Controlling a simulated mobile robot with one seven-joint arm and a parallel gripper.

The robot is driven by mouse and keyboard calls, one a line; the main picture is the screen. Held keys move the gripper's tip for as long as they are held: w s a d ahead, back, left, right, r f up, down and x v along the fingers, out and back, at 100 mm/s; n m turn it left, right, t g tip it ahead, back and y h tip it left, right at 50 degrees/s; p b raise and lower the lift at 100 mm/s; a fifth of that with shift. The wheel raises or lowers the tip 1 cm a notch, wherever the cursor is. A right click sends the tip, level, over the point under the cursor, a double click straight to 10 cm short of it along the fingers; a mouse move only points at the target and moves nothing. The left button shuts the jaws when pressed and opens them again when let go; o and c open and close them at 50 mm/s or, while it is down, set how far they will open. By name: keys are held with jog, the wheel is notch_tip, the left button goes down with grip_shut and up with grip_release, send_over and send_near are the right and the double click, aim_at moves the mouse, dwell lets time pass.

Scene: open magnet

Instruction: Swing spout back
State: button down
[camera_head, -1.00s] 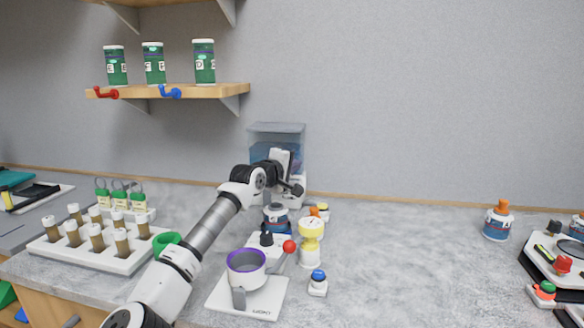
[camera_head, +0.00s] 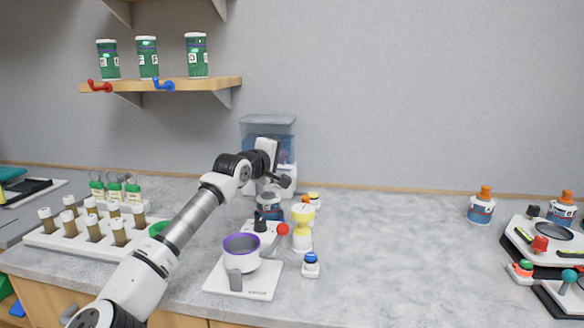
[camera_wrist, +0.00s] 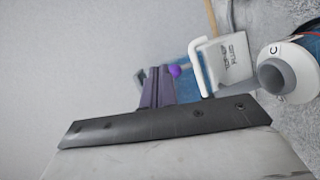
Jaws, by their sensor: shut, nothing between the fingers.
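The dispenser (camera_head: 268,128) stands at the back of the counter against the wall, with a clear tank, blue contents and a white base. In the wrist view its white labelled body (camera_wrist: 226,63) is at the upper right, with a thin white curved bar (camera_wrist: 199,72) on its left and blue behind. A small purple ball (camera_wrist: 175,70) shows just past the fingers. I cannot tell for sure which part is the spout. My gripper (camera_wrist: 155,72) is shut and empty, its fingertips close to the ball; contact is unclear. In the head view my wrist hides the dispenser's lower front and the fingers.
A white-based machine with a purple-rimmed cup (camera_head: 241,252) and red-knobbed lever (camera_head: 282,229) stands in front. Near it are a yellow-topped grinder-like item (camera_head: 302,226) and a blue-topped bottle (camera_head: 310,264). A vial rack (camera_head: 55,238) is left. The counter centre right is clear.

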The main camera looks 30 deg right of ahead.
jog(key=s+b, duration=0.2)
jog(key=s, duration=0.6)
jog(key=shift+r+b, duration=0.3)
jog(key=shift+b, duration=0.1)
jog(key=shift+a, duration=0.1)
